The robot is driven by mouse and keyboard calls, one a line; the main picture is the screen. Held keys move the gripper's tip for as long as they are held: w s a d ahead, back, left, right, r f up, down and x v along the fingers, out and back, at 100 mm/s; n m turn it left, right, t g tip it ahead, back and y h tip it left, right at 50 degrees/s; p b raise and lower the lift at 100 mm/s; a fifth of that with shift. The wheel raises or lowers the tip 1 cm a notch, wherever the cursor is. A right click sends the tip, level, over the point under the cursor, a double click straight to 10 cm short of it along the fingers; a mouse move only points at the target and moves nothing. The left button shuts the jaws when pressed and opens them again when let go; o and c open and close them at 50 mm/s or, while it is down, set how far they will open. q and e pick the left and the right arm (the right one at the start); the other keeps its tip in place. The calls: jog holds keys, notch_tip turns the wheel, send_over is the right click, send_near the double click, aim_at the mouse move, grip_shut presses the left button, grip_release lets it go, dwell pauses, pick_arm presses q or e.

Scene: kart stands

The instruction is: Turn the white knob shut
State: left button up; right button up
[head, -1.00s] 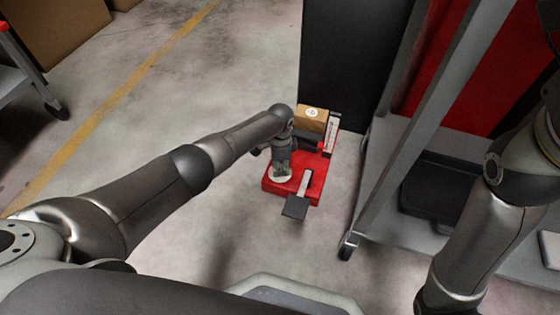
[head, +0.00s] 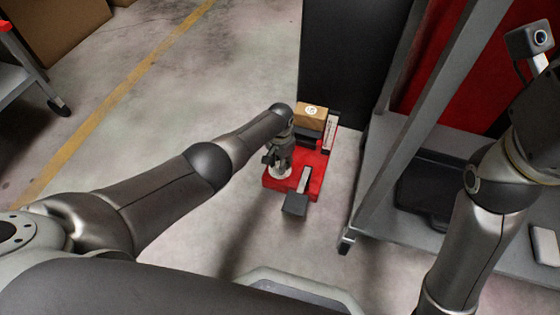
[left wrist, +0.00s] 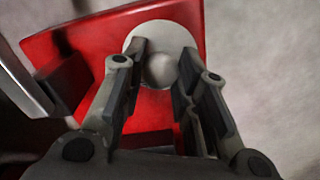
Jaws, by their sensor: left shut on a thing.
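The white knob (left wrist: 162,70) is a small round ball on a white disc (left wrist: 140,36), set in a corner of a red base plate (left wrist: 95,45). In the head view the red plate (head: 318,183) lies low by a dark panel, with the white disc (head: 281,174) partly hidden. My left gripper (head: 280,163) reaches down onto the knob. In the left wrist view its two fingers (left wrist: 165,62) are on either side of the knob, shut on it. The right arm shows at the right, but its fingers are not in view.
A grey lever or pedal (head: 296,203) sticks out from the plate's front. A cardboard box (head: 311,114) sits at its back. A grey metal cart (head: 397,140) stands close on the right. The floor (head: 165,115) to the left is clear.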

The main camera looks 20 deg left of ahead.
dwell(0.3)
pick_arm(q)
jog(key=o, duration=1.1)
jog(key=shift+c, duration=0.2)
jog(key=shift+r, duration=0.2)
notch_tip(320, 180, up, 12)
jog(key=shift+f, duration=0.15)
dwell(0.4)
